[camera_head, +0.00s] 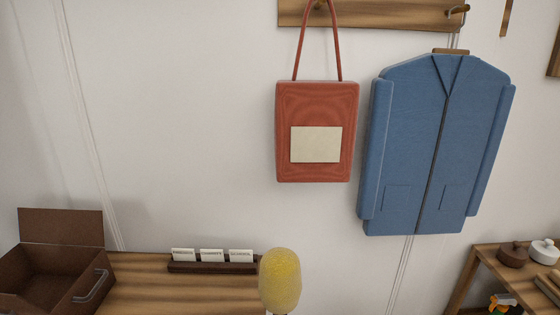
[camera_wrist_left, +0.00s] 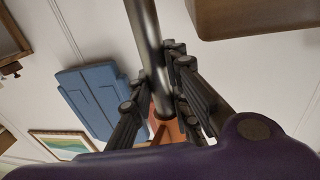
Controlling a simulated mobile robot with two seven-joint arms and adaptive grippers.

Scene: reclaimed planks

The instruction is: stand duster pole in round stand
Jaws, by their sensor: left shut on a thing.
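The duster's yellow fluffy head (camera_head: 280,280) stands upright at the bottom of the head view, in front of the right part of the wooden table. Its pole is cut off by the lower edge there. In the left wrist view a grey metal pole (camera_wrist_left: 145,38) runs down from the top edge between the dark fingers of my left gripper (camera_wrist_left: 165,92), which is shut on it. A lower end of the pole shows between the fingers. The round stand shows in neither view. My right gripper is not in view.
A wooden table (camera_head: 150,290) holds an open brown box (camera_head: 55,275) and a dark card holder (camera_head: 212,267). A red bag (camera_head: 316,110) and a blue coat (camera_head: 425,150) hang on the wall. A shelf (camera_head: 485,262) with lidded pots stands at the right.

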